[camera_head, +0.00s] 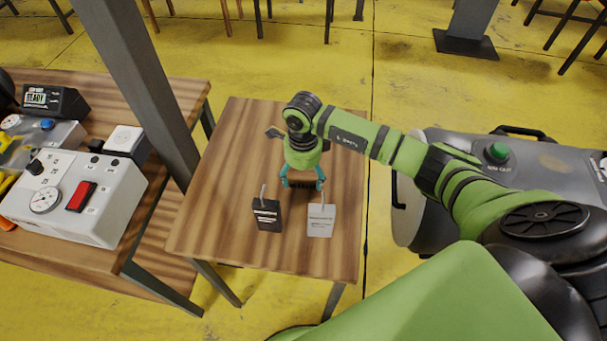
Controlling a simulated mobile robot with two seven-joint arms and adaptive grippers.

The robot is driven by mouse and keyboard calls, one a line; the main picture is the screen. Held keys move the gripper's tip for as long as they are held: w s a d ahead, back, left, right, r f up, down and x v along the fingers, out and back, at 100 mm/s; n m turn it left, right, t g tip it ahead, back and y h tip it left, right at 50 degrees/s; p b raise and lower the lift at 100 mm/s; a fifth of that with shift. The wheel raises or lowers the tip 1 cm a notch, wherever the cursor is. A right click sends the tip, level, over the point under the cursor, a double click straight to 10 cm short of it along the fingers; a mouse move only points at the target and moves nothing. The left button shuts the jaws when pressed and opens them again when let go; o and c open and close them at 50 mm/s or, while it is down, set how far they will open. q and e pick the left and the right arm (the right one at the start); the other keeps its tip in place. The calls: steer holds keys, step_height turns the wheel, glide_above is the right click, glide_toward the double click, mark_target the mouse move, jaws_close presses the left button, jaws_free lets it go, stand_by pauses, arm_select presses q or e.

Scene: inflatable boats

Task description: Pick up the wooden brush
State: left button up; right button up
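My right gripper (302,184) points down over the middle of the small wooden table (225,225). Its teal fingers are spread apart, so it looks open. A small dark patch shows between and below the fingers; I cannot tell whether it is part of the wooden brush or of the gripper. No brush can be clearly made out; the gripper and wrist cover that part of the table. My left gripper is out of view.
A black labelled block (267,214) and a light grey one (321,219) stand just in front of the gripper. A small dark item (274,132) lies behind it. A control box (80,197) sits on the left table; a grey machine (440,220) stands right.

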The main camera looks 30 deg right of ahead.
mark_target(305, 174)
steer(key=c, duration=0.5)
steer(key=shift+r, duration=0.1)
steer(key=shift+w+r+b, duration=0.1)
steer(key=shift+r+b, duration=0.25)
steer(key=shift+r, duration=0.25)
steer(key=r, duration=0.1)
steer(key=r+b, duration=0.1)
steer(key=shift+d+r, duration=0.35)
steer(key=shift+r, duration=0.05)
steer(key=shift+s+d+r+b, duration=0.6)
steer(key=shift+d+r, duration=0.55)
steer(key=shift+d, duration=0.65)
steer(key=shift+s+d+r+b, duration=0.35)
steer(key=shift+d+r+b, duration=0.3)
steer(key=shift+d+r, duration=0.85)
steer(key=shift+s+d+r+b, duration=0.5)
steer(key=shift+d+r+b, duration=0.25)
steer(key=shift+d, duration=1.35)
